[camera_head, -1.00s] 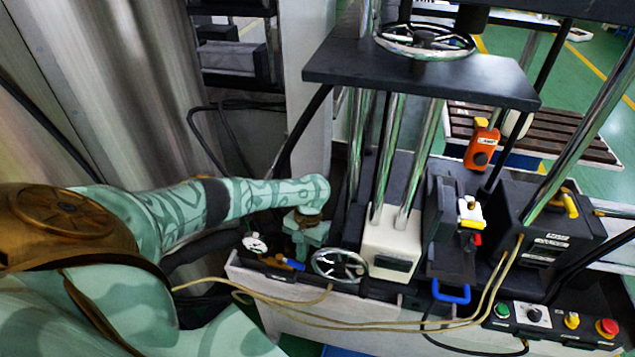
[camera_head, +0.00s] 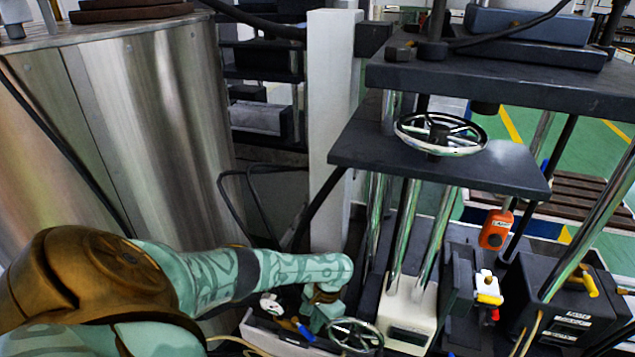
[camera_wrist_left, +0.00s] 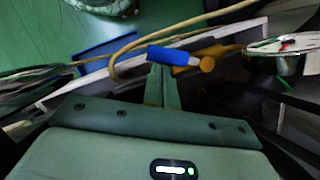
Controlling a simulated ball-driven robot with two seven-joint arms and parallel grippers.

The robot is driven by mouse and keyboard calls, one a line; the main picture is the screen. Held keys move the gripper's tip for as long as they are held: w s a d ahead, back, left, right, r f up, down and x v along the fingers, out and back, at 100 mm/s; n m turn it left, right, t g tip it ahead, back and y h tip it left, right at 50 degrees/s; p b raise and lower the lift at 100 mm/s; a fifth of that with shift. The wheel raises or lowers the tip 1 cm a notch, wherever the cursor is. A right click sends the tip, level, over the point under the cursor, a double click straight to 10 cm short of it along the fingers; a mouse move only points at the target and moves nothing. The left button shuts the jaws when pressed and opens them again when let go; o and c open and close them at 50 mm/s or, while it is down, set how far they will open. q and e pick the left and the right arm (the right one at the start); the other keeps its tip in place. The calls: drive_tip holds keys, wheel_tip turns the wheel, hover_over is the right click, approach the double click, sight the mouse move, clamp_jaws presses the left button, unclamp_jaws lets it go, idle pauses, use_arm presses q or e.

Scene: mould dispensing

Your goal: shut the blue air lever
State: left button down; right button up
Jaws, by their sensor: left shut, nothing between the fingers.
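The blue air lever (camera_head: 305,332) sits at the front left of the machine, beside my left gripper. In the left wrist view the blue lever (camera_wrist_left: 168,56) lies nearly crosswise, with a brass fitting (camera_wrist_left: 207,64) at its right end. My left gripper (camera_head: 318,318) points down next to the lever. In the wrist view its shut fingers (camera_wrist_left: 158,76) end right at the blue handle, with nothing between them. Whether they touch it I cannot tell. My right gripper is out of view.
A white-faced gauge (camera_wrist_left: 283,46) stands right of the lever in the wrist view. A chrome handwheel (camera_head: 354,334) is close on the gripper's right in the head view. A beige hose (camera_wrist_left: 130,48) passes near the lever. Chrome columns (camera_head: 403,235) rise further right.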

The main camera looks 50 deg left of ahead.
use_arm(q)
drive_tip(key=p+v, duration=0.5)
drive_tip(key=v, duration=1.1)
drive_tip(key=shift+r, duration=0.15)
